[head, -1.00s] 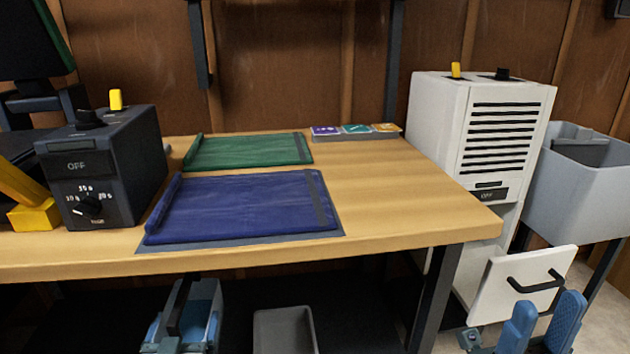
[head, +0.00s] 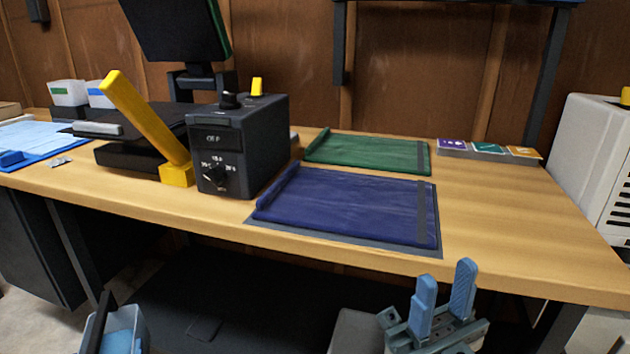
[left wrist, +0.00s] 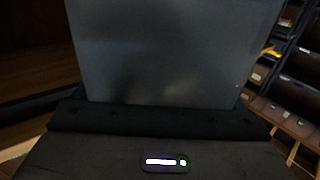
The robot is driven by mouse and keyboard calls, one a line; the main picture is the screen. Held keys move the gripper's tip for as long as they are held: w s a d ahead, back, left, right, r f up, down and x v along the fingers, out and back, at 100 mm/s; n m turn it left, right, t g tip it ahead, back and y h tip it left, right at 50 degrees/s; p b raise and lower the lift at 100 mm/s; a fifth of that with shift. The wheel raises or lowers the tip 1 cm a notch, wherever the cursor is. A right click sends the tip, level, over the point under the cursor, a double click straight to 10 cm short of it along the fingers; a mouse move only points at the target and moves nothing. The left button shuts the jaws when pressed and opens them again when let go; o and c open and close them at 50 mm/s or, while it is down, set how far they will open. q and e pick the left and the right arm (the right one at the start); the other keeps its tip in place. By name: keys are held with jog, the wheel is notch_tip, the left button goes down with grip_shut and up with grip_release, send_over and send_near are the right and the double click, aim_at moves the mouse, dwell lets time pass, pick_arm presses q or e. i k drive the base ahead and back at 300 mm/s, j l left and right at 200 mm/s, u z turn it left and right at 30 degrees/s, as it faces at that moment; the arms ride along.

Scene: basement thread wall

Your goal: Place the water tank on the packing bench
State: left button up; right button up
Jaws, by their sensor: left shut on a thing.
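The water tank (head: 118,333) is a clear box with blue water inside and a black upright part. It shows at the bottom left of the head view, in front of the bench and below its top, partly cut off by the frame. My left gripper is shut on it; its fingers are not clear in the head view. In the left wrist view a large grey surface (left wrist: 170,50) fills the middle. The packing bench (head: 520,235) has a wooden top across the head view. My right gripper (head: 446,276) is open and empty in front of the bench edge.
A dark control box (head: 240,150) and a yellow lever (head: 143,115) stand on the left of the bench. A blue sheet (head: 350,205) and a green sheet (head: 368,152) lie mid-bench. Coloured cards (head: 488,148) are behind. Bare wood is right of the sheets.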

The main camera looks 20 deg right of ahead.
aim_at(525, 234)
jog(key=k+l, duration=0.15)
jog(key=l, duration=0.25)
jog(key=k+l, duration=0.15)
jog(key=l, duration=0.25)
jog(key=k+l, duration=0.15)
jog(key=l, duration=0.25)
jog(key=k+l, duration=0.15)
jog(key=l, duration=0.25)
jog(key=k+l, duration=0.1)
jog(key=l, duration=0.3)
